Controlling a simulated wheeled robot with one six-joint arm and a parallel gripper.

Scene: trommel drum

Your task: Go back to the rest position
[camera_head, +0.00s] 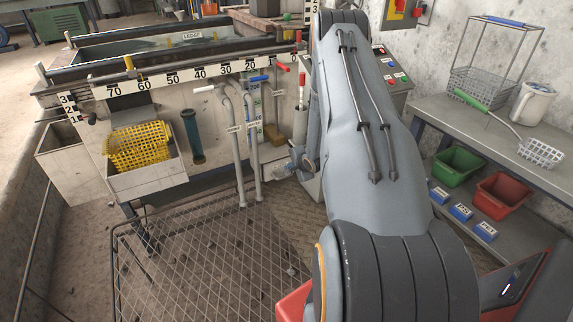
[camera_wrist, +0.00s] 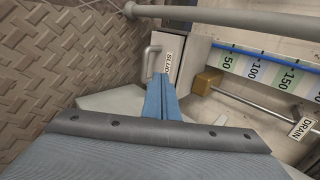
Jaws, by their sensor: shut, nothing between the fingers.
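My arm (camera_head: 370,140) reaches forward from the lower right of the head view, past the right end of the machine. My gripper (camera_wrist: 160,82) shows in the wrist view as two blue fingers pressed together, with nothing between them. Its tips are close to a metal handle (camera_wrist: 152,62) beside a label that seems to read SLUICE. I cannot tell whether the fingers touch the handle. In the head view the gripper end is small and partly hidden behind my arm.
A yellow basket (camera_head: 138,146) sits in a tray at the machine's left. A wire mesh panel (camera_head: 215,265) stands in front. At right, a bench (camera_head: 480,122) holds a wire basket, a jug and a scoop; green (camera_head: 457,166) and red (camera_head: 501,193) bins are below.

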